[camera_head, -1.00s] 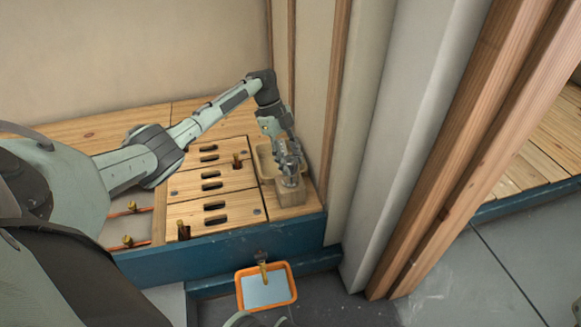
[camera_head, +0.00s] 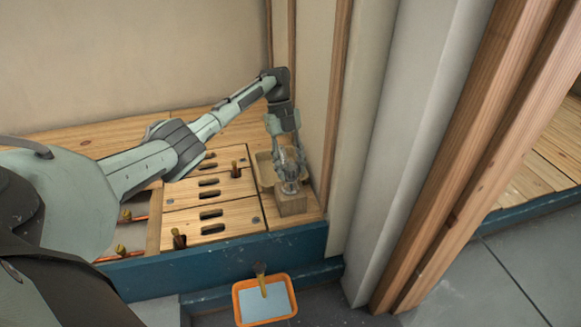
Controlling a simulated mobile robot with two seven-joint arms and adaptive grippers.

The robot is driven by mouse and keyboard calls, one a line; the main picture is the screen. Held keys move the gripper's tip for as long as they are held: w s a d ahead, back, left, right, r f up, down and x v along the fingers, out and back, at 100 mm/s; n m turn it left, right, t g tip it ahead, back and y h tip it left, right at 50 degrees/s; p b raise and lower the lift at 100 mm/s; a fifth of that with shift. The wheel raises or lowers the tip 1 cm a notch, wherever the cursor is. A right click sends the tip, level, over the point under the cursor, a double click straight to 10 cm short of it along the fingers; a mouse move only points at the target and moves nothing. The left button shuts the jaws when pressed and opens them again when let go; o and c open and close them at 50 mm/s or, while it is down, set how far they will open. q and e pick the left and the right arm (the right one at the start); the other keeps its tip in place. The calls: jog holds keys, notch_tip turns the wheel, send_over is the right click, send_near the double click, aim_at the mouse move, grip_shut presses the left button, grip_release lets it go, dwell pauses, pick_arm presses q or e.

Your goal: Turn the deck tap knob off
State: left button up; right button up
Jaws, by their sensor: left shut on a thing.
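The deck tap knob (camera_head: 289,187) is a pale, shiny knob on top of a small wooden block (camera_head: 292,206). The block stands at the right front corner of the wooden deck, near the wall. My left gripper (camera_head: 288,172) reaches down over the knob from above. Its fingers are shut on the knob and partly cover it. How far the knob is turned is too small to tell. My right gripper is not in view.
Slotted wooden panels (camera_head: 230,212) with brass valve stems lie to the left. An orange-rimmed basin (camera_head: 237,304) sits below a brass spout (camera_head: 261,279). A wall and post (camera_head: 372,150) stand close on the right.

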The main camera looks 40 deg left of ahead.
pick_arm(q)
jog(key=o, duration=1.1)
jog(key=shift+c, duration=0.2)
jog(key=shift+o, duration=0.5)
jog(key=v, duration=1.2)
